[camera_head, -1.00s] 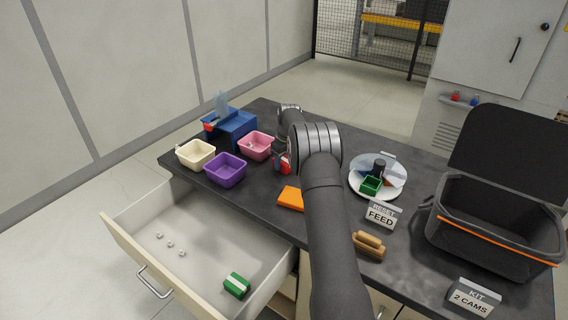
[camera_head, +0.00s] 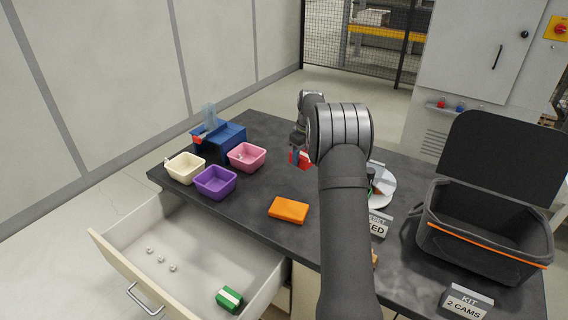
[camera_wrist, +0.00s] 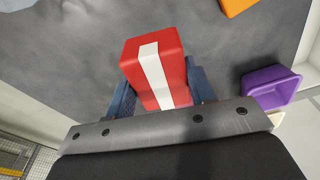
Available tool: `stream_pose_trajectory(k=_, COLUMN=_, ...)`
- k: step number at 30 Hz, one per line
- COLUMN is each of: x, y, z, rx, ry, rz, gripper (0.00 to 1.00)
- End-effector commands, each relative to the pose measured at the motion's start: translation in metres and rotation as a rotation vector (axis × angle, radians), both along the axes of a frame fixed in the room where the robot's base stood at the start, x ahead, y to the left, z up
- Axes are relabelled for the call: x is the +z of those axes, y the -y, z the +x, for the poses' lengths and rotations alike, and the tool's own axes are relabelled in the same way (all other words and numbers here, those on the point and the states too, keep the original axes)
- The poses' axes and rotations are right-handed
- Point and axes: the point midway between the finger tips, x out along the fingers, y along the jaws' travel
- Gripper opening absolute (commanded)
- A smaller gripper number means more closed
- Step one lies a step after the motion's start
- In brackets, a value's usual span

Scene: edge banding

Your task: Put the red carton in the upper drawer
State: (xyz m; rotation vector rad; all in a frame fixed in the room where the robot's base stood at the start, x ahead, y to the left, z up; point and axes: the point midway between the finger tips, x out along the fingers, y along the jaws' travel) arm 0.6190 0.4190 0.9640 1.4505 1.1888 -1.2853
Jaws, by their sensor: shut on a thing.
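The red carton (camera_wrist: 152,68), with a white stripe, is between the two blue fingers of my gripper (camera_wrist: 160,88) in the wrist view. My gripper is shut on it and holds it above the dark worktop. In the head view the red carton (camera_head: 300,158) shows partly beside my arm, which hides the rest of it and most of the gripper. The upper drawer (camera_head: 190,240) is pulled open at the lower left. A green carton (camera_head: 229,299) with a white stripe and several small pale pieces lie inside it.
Cream (camera_head: 185,168), purple (camera_head: 215,182) and pink (camera_head: 247,157) bins stand at the worktop's left, near a blue holder (camera_head: 220,140). An orange block (camera_head: 289,210) lies near the front edge. A plate (camera_head: 382,187) and an open black bag (camera_head: 485,235) are right. The drawer's middle is clear.

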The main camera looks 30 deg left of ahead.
Motion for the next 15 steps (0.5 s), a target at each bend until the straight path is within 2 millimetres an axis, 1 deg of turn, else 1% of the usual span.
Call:
stream_pose_trajectory(k=3, x=0.005, y=0.007, z=0.001, rx=0.001, ry=0.001, rz=0.001, gripper=0.26)
stream_pose_trajectory(k=8, x=0.011, y=0.009, z=0.002, rx=0.001, ry=0.001, rz=0.002, gripper=0.26)
stream_pose_trajectory(k=11, x=0.023, y=0.009, z=0.002, rx=0.001, ry=0.002, rz=0.002, gripper=0.26)
stream_pose_trajectory(k=15, x=0.049, y=0.008, z=0.002, rx=0.001, ry=0.004, rz=0.003, gripper=0.26)
